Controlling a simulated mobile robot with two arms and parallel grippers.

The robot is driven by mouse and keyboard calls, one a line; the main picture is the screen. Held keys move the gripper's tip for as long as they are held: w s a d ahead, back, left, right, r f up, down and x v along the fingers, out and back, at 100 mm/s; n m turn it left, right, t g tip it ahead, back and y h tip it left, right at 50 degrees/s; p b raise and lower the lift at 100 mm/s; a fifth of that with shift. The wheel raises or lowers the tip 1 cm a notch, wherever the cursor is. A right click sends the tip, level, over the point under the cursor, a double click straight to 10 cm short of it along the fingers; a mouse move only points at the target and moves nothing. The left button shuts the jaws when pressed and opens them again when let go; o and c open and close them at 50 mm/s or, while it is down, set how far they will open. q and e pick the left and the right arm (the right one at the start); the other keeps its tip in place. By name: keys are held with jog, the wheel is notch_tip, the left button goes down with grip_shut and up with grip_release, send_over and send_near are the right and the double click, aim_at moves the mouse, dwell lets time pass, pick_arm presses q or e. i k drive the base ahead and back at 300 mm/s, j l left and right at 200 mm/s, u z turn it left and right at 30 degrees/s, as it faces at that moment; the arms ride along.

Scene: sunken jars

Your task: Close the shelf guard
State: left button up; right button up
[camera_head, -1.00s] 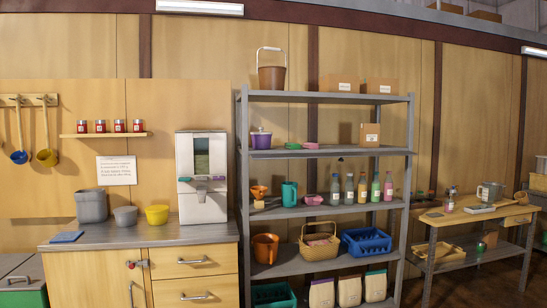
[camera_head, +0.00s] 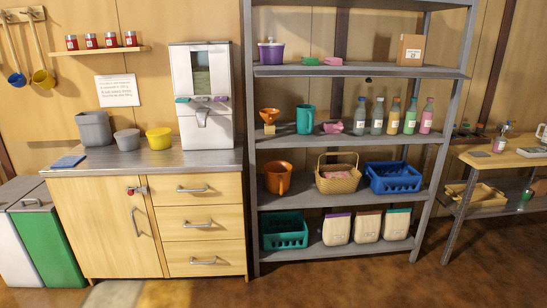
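The grey metal shelf rack (camera_head: 449,150) stands upright against the wooden wall, right of the counter. No part is clearly recognisable as a guard. The upper shelf in view has a grey front edge strip (camera_head: 300,71), and a small dark round piece (camera_head: 368,79) shows just below it. I cannot tell whether either belongs to a guard, or whether one is open or closed. Neither of my grippers is in view.
A wooden cabinet with a grey counter (camera_head: 150,160) stands left of the rack, carrying a white dispenser (camera_head: 203,100). White and green bins (camera_head: 45,240) are at far left. A workbench (camera_head: 500,158) stands right. The brown floor (camera_head: 340,285) before the rack is clear.

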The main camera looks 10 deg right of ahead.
aim_at(288, 73)
jog(key=i+l+z, duration=0.2)
jog(key=z, duration=0.25)
jog(key=i+l+z, duration=0.25)
jog(key=z, duration=0.2)
jog(key=i+l+z, duration=0.25)
jog(key=z, duration=0.2)
jog(key=i+l, duration=0.15)
jog(key=i, duration=0.4)
jog(key=i+l+u, duration=0.1)
jog(key=i, duration=0.45)
